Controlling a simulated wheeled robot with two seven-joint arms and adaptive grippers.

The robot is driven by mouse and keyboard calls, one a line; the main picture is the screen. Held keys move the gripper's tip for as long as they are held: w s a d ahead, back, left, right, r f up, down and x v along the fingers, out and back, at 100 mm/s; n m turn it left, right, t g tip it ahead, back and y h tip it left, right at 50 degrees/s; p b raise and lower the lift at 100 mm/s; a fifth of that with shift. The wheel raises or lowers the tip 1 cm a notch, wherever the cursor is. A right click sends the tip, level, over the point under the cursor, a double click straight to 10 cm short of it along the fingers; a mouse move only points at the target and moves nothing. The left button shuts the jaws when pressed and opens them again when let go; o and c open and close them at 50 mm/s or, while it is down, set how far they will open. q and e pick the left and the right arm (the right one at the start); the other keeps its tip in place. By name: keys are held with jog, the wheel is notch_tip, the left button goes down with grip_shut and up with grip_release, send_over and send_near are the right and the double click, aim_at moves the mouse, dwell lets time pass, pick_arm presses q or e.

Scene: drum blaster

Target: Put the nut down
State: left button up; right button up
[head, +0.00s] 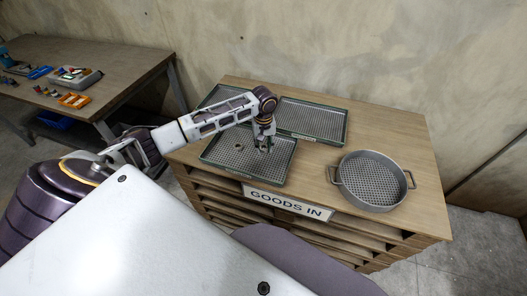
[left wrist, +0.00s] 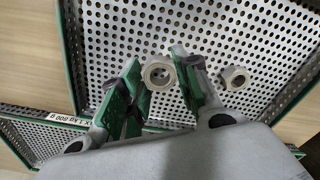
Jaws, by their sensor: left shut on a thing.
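My left gripper (head: 264,146) is over the front perforated tray (head: 222,160) on the wooden counter, pointing down. In the left wrist view the gripper (left wrist: 160,88) has its green-padded fingers on either side of a metal ring-shaped nut (left wrist: 158,74) and is shut on it. A second nut (left wrist: 235,78) lies on the perforated tray floor to the right, outside the fingers. A small dark item (head: 238,147) shows on the front tray in the head view. I cannot tell how far the held nut is above the tray. My right gripper is not in view.
More green-rimmed trays (head: 312,120) stand behind the front tray. A round metal sieve (head: 372,180) with two handles sits on the right of the counter (head: 405,135). A "GOODS IN" sign (head: 287,203) is on the front edge. A workbench (head: 95,60) with bins stands at the left.

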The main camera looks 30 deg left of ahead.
aim_at(263, 147)
pick_arm(q)
jog(key=shift+f, duration=1.9)
jog(key=o, duration=1)
jog(key=shift+f, duration=0.1)
jog(key=shift+o, duration=0.2)
notch_tip(263, 147, up, 12)
jog(key=shift+r+p, duration=0.15)
jog(key=shift+p, duration=0.2)
